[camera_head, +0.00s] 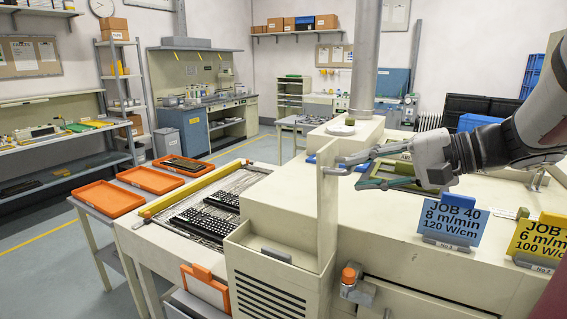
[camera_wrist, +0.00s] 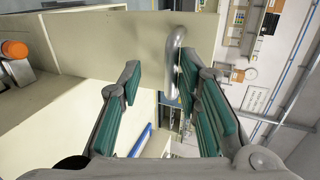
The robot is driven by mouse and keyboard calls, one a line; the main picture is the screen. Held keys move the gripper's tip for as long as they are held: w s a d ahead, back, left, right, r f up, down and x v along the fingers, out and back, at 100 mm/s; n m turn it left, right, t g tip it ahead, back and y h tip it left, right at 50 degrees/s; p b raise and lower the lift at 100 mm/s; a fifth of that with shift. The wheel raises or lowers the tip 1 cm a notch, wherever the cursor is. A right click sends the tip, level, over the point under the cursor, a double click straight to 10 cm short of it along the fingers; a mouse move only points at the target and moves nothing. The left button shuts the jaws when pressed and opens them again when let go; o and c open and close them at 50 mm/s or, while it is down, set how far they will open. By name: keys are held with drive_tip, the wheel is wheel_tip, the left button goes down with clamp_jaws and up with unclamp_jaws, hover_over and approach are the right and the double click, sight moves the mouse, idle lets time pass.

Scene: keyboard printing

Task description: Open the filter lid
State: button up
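The filter lid looks to be the cream panel (camera_head: 327,205) standing upright at the right side of the slotted cream filter box (camera_head: 262,287). The box top is open, with a grey bar (camera_head: 277,256) inside. In the wrist view the panel (camera_wrist: 105,38) fills the upper left and carries a curved metal handle (camera_wrist: 176,62). My gripper (camera_head: 350,168) is beside the panel's upper edge, to its right. In the wrist view my gripper (camera_wrist: 160,80) has its fingers well apart, with nothing clamped. The handle lies near the right fingertip; contact is unclear.
The cream machine top (camera_head: 380,220) lies below my arm. An orange-capped fitting (camera_head: 349,276) sits in front of it. Blue (camera_head: 453,222) and yellow (camera_head: 537,243) job cards stand at the right. Dark keyboards (camera_head: 205,222) lie on the left conveyor. Orange trays (camera_head: 107,199) are farther left.

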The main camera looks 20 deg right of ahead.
drive_tip(key=shift+s+r, duration=0.1)
drive_tip(key=shift+r, duration=0.1)
drive_tip(key=v, duration=1.2)
drive_tip(key=shift+f, duration=0.1)
